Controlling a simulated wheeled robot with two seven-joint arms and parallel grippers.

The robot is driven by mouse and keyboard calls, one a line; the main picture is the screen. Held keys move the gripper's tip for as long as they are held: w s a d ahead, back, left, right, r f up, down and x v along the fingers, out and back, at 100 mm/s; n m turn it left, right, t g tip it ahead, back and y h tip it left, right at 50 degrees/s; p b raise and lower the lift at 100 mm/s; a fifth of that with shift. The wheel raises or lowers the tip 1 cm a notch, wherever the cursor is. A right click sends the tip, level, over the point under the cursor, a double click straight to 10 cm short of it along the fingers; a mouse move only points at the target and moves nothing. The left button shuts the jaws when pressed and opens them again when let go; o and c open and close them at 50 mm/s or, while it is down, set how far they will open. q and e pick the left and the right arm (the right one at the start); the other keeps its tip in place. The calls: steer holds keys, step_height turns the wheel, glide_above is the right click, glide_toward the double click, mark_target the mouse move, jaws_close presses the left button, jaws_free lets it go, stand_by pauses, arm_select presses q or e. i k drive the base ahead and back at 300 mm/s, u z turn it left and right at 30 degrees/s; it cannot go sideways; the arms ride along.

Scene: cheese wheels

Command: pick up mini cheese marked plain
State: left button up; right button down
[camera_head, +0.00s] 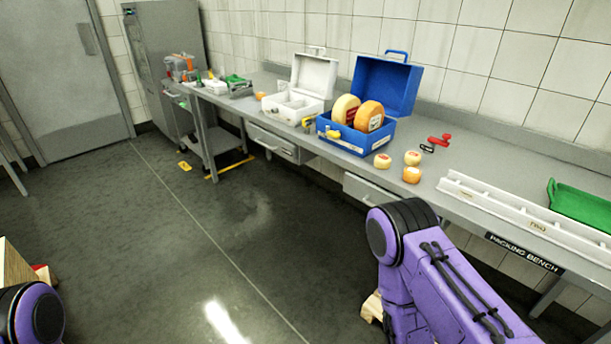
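Three mini cheeses sit close together on the packing bench, in front of and right of the blue case. One pale yellow cheese (382,161) is at the left, near the front edge. A second pale yellow cheese (413,158) is farther back. An orange cheese (411,175) is at the front right. Their markings are too small to read, so I cannot tell which is plain. My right arm's purple links rise at the lower right, in front of the bench. My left arm shows only a purple joint at the bottom left corner.
A blue open case (352,143) holds two large cheese wheels (369,117). A white open case (285,113) stands left of it. A red object (439,140) lies behind the cheeses. A white rail (520,216) and green tray (583,206) lie at the right.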

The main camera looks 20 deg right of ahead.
mark_target(381, 162)
steer(key=z, duration=0.2)
steer(key=k, duration=0.2)
steer(key=u, duration=0.7)
steer(key=i, duration=1.35)
steer(key=z, duration=1.3)
steer(key=i, duration=0.9)
steer(key=z, duration=1)
